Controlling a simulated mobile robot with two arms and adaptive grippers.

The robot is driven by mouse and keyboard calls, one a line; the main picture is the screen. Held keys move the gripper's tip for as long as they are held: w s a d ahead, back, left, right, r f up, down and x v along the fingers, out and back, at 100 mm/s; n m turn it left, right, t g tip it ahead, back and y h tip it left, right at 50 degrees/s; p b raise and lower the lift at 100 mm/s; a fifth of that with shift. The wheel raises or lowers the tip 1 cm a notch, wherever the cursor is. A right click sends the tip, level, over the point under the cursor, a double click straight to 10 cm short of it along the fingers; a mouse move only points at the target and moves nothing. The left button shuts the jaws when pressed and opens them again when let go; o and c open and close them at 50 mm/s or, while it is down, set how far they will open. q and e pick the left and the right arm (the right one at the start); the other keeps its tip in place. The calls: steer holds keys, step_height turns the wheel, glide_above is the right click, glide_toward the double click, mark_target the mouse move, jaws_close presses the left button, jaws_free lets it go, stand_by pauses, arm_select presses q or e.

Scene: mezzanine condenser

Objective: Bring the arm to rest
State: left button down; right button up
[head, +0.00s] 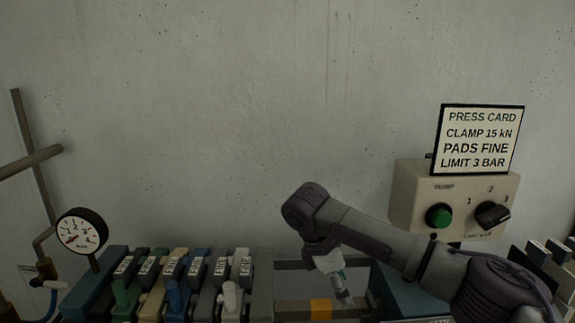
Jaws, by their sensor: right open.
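My right arm reaches in from the lower right. Its wrist bends downward, and my right gripper (343,295) points down over the gap to the right of the row of coloured plates. The gripper is open, and I see nothing between its fingers. The fingers are small and partly shaded in this view. I cannot tell whether the tips touch anything below. My left gripper is not in view.
Several coloured plates (172,284) with labels stand in a row at lower left, beside a pressure gauge (81,231). A control box (457,197) with a green button (439,215) and a black knob (492,214) carries a press card (478,139). The wall above is clear.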

steer(key=s+a+f+m+y, duration=0.2)
steer(key=s+a+f+y, duration=0.2)
steer(key=s+a+f, duration=0.35)
steer(key=s+a+f+m+y, duration=0.1)
steer(key=s+a+f+y, duration=0.25)
steer(key=s+f, duration=0.6)
steer(key=s+d+f+m+t+h, duration=0.1)
steer(key=s+d+f+m+t, duration=0.15)
steer(key=s+d+m, duration=0.65)
steer(key=s+d+f+m+t+h, duration=0.1)
steer(key=s+d+f+m+h, duration=0.15)
steer(key=s+d+m, duration=0.6)
step_height(320, 180, down, 32)
steer(key=d+n+g+b, duration=0.2)
steer(key=d+n+b, duration=0.15)
steer(key=b, duration=0.25)
arm_select(q)
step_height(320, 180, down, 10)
steer(key=b, duration=0.4)
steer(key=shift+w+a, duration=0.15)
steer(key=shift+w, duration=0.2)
arm_select(e)
steer(key=s+d+f+n, duration=0.1)
steer(key=s+d+f, duration=0.1)
steer(key=s+f, duration=1.4)
step_height(320, 180, down, 4)
steer(key=shift+s+f+g+y, duration=0.1)
steer(key=shift+s+g+y, duration=0.05)
steer(key=shift+g+y, duration=0.2)
